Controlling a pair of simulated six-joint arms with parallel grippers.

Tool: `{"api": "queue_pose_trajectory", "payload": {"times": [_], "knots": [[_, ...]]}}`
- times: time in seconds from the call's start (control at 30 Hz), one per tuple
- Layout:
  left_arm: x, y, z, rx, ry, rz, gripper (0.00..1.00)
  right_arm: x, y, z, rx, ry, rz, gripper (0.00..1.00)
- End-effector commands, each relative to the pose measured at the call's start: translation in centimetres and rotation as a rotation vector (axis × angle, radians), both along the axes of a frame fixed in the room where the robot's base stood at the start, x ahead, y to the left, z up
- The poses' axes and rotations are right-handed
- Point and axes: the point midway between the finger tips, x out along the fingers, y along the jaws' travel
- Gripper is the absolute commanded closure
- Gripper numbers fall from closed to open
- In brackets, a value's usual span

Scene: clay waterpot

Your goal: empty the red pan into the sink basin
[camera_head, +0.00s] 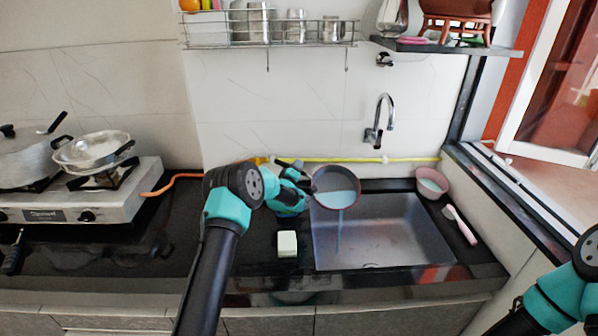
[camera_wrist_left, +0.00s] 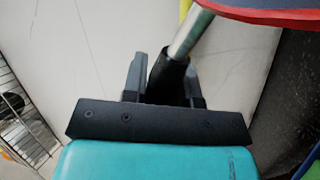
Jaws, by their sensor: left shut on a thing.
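The pan (camera_head: 325,181) is held over the left part of the sink basin (camera_head: 405,235) and tilted towards the camera. Pale blue-white liquid shows inside it, and a thin pale stream runs down from its lower edge into the basin. My left gripper (camera_head: 303,190) is shut on the pan's handle, left of the pan. In the left wrist view the black handle (camera_wrist_left: 168,75) sits between the fingers, and the pan's red side (camera_wrist_left: 275,14) shows at the top right. Only part of my right arm shows at the lower right; its gripper is out of view.
The faucet (camera_head: 379,122) is behind the basin. A stove (camera_head: 85,195) with pots is at left.

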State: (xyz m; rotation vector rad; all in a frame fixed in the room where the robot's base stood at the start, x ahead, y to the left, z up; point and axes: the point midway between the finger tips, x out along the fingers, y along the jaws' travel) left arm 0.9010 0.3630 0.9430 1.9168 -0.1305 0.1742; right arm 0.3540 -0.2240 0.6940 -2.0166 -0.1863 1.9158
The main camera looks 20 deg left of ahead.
Motion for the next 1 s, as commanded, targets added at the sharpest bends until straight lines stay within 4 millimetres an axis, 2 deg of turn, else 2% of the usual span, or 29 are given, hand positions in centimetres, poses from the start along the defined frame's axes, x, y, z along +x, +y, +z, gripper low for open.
{"api": "queue_pose_trajectory", "payload": {"times": [0.2, 1.0], "knots": [[-0.24, -0.16, 0.66, 0.018, -0.032, 0.000, 1.00, 0.00, 0.00, 0.00, 0.000, 0.000, 0.000, 1.00], [-0.33, -0.20, 0.77, 0.023, -0.041, 0.000, 1.00, 0.00, 0.00, 0.00, 0.000, 0.000, 0.000, 1.00]]}}
